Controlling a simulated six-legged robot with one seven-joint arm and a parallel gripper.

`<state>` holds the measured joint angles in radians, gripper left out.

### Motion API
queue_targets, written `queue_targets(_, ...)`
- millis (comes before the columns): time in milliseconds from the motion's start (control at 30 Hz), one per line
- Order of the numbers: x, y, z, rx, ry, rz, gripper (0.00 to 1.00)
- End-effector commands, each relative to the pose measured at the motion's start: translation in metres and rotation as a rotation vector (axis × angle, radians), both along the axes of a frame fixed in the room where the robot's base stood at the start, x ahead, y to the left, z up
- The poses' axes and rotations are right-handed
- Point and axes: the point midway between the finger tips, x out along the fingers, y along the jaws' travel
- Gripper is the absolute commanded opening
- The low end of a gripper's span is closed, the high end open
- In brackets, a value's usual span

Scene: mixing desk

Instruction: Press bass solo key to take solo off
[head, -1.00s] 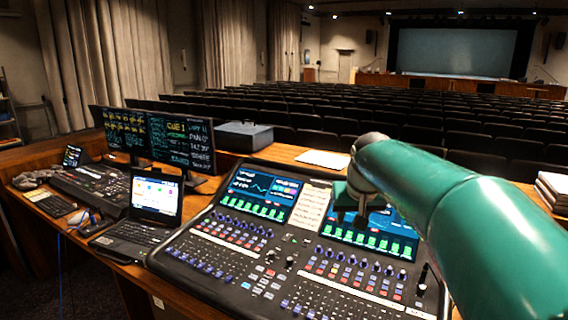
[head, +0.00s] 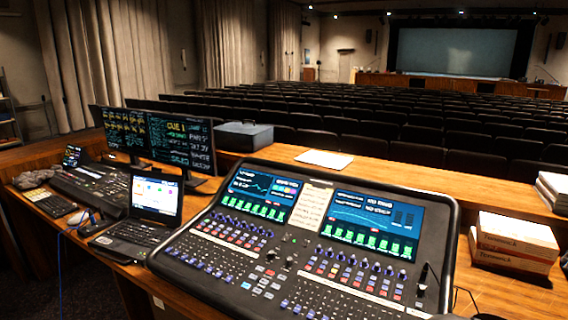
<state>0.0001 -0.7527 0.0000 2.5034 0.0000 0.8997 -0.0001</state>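The mixing desk (head: 448,205) fills the front middle of the head view, tilted toward me. It has two lit screens, a left one (head: 262,194) and a right one (head: 371,224). Below the screens are rows of blue knobs and coloured keys (head: 345,274), some red and some light. The key labels are too small to read, so I cannot tell which key is the bass solo key or whether it is lit. My gripper is not in view.
A laptop (head: 155,197), two monitors (head: 182,141) and a lighting console (head: 92,184) stand to the left. A grey case (head: 244,136) and white papers (head: 324,159) lie behind. Boxes (head: 515,238) stand on the right. A thin black stalk rises at the desk's right.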

Motion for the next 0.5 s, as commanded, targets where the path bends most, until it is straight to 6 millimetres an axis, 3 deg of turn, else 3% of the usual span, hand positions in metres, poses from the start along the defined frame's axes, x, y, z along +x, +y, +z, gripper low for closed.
queue_targets(100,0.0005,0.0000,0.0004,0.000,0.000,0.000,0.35)
queue_targets(300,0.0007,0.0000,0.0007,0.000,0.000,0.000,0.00)
queue_targets(500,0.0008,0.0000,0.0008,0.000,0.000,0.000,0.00)
